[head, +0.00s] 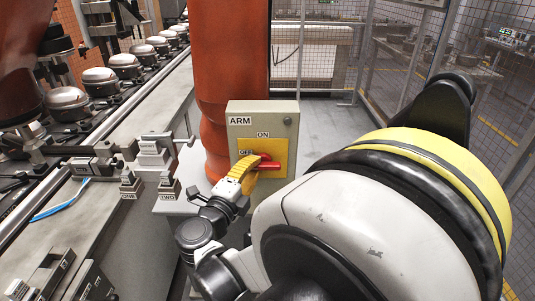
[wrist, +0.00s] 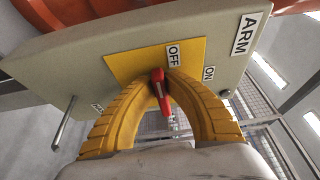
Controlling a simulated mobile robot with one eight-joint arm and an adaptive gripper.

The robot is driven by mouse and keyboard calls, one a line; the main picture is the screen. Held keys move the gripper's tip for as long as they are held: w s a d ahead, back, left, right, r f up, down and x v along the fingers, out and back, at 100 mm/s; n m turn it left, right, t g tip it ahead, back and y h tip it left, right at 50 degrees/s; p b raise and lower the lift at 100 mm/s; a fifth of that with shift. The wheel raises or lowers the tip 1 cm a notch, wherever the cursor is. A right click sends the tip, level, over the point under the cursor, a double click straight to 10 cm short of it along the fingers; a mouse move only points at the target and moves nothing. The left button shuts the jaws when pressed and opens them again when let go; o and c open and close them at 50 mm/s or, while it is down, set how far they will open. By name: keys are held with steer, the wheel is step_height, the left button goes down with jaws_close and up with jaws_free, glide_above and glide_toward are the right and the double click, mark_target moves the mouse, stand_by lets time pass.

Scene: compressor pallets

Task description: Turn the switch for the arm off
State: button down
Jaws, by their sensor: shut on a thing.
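The grey switch box (head: 287,125) labelled ARM has a yellow plate (head: 283,147) with a red rotary handle (head: 267,166). ON is marked at the plate's top and OFF at its left. In the head view the handle lies roughly level, its visible end to the right. My gripper (head: 251,165) has its yellow ridged fingers at the handle, covering part of it. In the wrist view the box (wrist: 90,60) appears turned, and my gripper (wrist: 160,80) is shut on the red handle (wrist: 162,95) just below the OFF label (wrist: 173,55).
An orange column (head: 228,70) stands behind the box. A conveyor line (head: 150,85) with several metal compressors is at the left. Small grey blocks (head: 168,188) sit near the box. Mesh fencing (head: 400,60) closes the back and right.

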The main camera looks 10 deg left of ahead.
stand_by(0.4)
steer(key=c, duration=1.4)
jaws_free()
steer(key=s, duration=0.4)
steer(key=s+a, duration=0.1)
steer(key=s, duration=0.6)
steer(key=shift+s+a, duration=0.4)
